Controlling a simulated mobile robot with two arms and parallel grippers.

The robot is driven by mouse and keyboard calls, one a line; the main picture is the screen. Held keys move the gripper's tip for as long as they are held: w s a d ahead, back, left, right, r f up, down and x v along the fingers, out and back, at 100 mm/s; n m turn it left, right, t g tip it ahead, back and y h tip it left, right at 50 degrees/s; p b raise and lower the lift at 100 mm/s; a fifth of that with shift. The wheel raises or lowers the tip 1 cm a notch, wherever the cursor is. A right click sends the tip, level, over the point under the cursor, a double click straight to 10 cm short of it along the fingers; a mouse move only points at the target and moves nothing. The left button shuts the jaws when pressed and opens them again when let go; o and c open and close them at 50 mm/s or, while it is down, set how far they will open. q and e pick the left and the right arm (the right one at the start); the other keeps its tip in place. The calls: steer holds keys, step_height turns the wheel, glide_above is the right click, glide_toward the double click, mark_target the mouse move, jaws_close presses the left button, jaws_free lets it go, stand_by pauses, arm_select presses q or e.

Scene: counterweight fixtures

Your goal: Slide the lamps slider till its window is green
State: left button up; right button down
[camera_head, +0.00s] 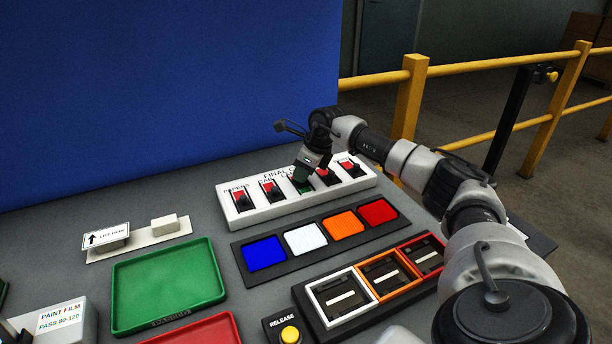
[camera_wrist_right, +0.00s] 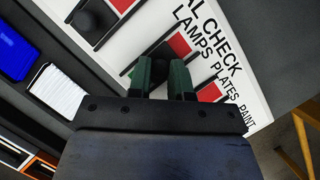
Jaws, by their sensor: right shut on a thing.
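The lamps slider is on a white panel (camera_head: 240,217) lettered FINAL CHECK, in the middle of a row of several sliders. My right gripper (camera_head: 303,184) reaches down onto it and mostly hides it in the head view. In the right wrist view the gripper's green fingers (camera_wrist_right: 166,80) are shut on the dark lamps knob (camera_wrist_right: 160,66). The lamps window (camera_wrist_right: 180,43) beside the LAMPS label shows red. My left gripper is not in view.
Neighbouring sliders, such as papers (camera_head: 242,197) and plates (camera_head: 324,176), show red windows close to the gripper. In front lie a dark tray of coloured tiles (camera_head: 290,262), framed holders (camera_head: 345,298) and a green tray (camera_head: 168,284). A yellow railing (camera_head: 412,95) stands behind.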

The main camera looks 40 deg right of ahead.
mark_target(314, 182)
steer(key=shift+w+d, duration=0.15)
steer(key=shift+w, duration=0.35)
steer(key=shift+w+d, duration=0.15)
steer(key=shift+w, duration=0.35)
steer(key=shift+w+d, duration=0.1)
steer(key=shift+w, duration=0.05)
steer(key=shift+r, duration=0.15)
steer(key=c, duration=1.3)
jaws_free()
steer(key=shift+c, duration=0.2)
steer(key=o, duration=0.3)
steer(key=shift+w, duration=0.1)
steer(key=b+v, duration=0.1)
steer(key=v, duration=0.9)
steer(key=shift+d+r, duration=0.15)
steer(key=shift+r, duration=0.15)
